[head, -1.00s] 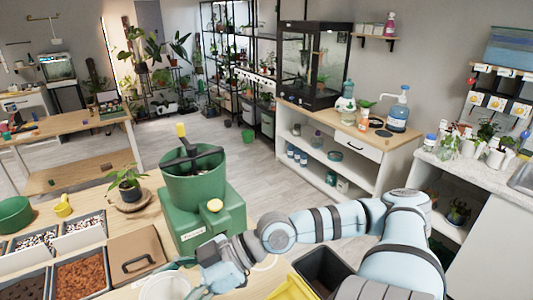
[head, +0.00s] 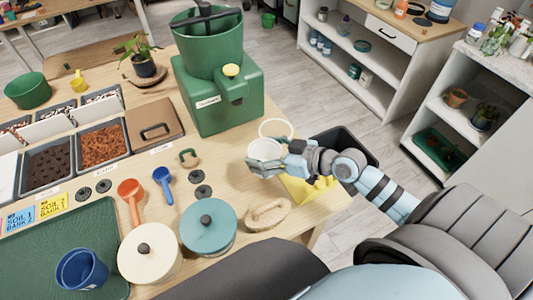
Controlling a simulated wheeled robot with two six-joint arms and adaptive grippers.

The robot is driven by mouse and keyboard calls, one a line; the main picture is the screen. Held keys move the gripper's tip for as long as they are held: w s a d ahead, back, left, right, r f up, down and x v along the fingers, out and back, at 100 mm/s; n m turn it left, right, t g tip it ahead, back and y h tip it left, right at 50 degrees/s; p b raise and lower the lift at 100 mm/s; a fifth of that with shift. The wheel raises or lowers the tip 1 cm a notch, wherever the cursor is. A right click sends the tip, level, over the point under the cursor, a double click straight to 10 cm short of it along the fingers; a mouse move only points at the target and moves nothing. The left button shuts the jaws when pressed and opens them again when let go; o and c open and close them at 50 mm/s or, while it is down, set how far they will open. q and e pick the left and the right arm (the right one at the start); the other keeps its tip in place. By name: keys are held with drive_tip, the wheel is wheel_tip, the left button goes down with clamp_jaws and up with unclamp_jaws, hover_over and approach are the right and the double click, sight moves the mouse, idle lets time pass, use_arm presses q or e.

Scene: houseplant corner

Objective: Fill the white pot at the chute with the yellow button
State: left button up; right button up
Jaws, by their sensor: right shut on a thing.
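The white pot (head: 265,150) is in my right gripper (head: 264,167), which is shut on it, in front of and to the right of the green machine. The pot looks upright; its inside is too small to read. The green machine (head: 216,105) has a round yellow button (head: 231,71) on top of its front spout (head: 236,91). The pot is apart from this spout, nearer the table's right edge. A pale ring (head: 276,129) lies just behind the pot. My left gripper is not in view.
A yellow bin (head: 308,188) and a black bin (head: 345,146) are by the table's right edge. Soil trays (head: 100,145), an orange scoop (head: 131,194), a blue scoop (head: 163,181), a teal lidded container (head: 208,229) and a tan brush (head: 268,213) crowd the table. Bare wood shows before the machine.

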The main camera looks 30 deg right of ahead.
drive_tip(key=shift+w, duration=0.55)
use_arm(q)
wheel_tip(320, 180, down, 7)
drive_tip(key=b, duration=0.7)
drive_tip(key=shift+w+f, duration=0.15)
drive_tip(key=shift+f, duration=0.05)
use_arm(e)
drive_tip(key=w, duration=1.3)
drive_tip(key=shift+w+d+r, duration=0.15)
drive_tip(key=shift+w+d, duration=0.2)
drive_tip(key=shift+d, duration=0.05)
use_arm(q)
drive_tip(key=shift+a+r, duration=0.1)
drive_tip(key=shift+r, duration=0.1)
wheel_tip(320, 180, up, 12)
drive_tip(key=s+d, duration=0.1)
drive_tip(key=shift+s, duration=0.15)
use_arm(e)
drive_tip(key=shift+s, duration=0.1)
